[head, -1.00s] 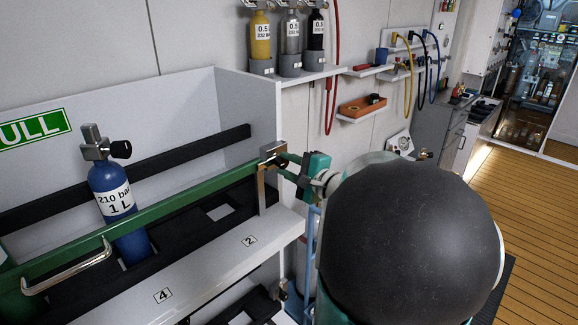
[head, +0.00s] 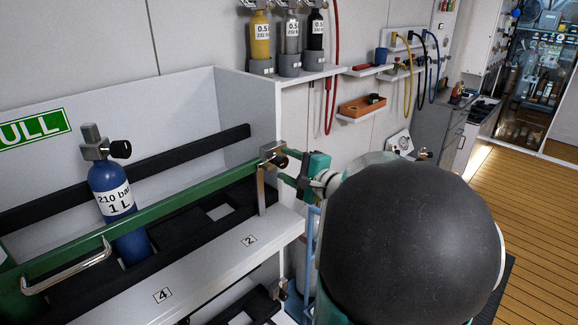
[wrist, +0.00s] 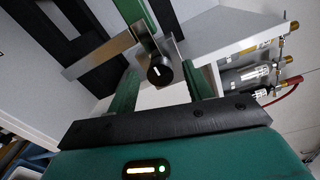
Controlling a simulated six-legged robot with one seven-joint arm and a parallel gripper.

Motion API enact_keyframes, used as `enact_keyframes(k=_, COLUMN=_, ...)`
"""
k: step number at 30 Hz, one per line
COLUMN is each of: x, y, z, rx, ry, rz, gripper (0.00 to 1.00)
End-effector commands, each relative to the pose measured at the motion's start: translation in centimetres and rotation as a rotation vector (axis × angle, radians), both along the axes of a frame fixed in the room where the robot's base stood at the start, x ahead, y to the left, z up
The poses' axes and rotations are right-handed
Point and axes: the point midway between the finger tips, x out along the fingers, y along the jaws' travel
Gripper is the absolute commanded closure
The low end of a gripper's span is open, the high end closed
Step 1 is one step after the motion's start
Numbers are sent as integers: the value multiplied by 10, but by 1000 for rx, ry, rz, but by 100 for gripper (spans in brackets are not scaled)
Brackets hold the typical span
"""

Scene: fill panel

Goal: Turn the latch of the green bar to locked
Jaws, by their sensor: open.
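The green bar (head: 150,212) runs across the front of the rack in the head view, in front of a blue cylinder (head: 113,195). Its right end sits in a metal bracket (head: 262,190). The latch is a round black knob (wrist: 159,73) with a short white mark, in front of a metal block in the wrist view. It also shows small and dark in the head view (head: 281,161). My gripper (wrist: 162,76) is open, its green fingers on either side of the knob. I cannot tell whether they touch it. My gripper also shows at the bracket in the head view (head: 288,167).
A shelf (head: 312,76) with three small cylinders is on the wall above the bracket. An orange tray (head: 361,107) and hanging hoses are farther right. The rack's white front ledge (head: 205,262) lies below the bar. Wooden floor (head: 530,200) is open at right.

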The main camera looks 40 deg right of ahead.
Motion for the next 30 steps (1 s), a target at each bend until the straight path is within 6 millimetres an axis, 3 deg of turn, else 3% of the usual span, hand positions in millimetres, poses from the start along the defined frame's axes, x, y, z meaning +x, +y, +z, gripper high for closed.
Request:
enact_keyframes(k=5, x=-17, y=-1, z=1, rx=1, ry=0, rz=-2, gripper=49)
enact_keyframes(k=15, x=-90, y=-3, z=4, rx=0, ry=-1, rz=-4, gripper=49)
enact_keyframes(k=21, x=-125, y=-4, z=5, rx=-1, ry=0, rz=-3, gripper=49)
enact_keyframes(k=30, x=-137, y=-4, z=5, rx=1, ry=1, rz=0, gripper=49)
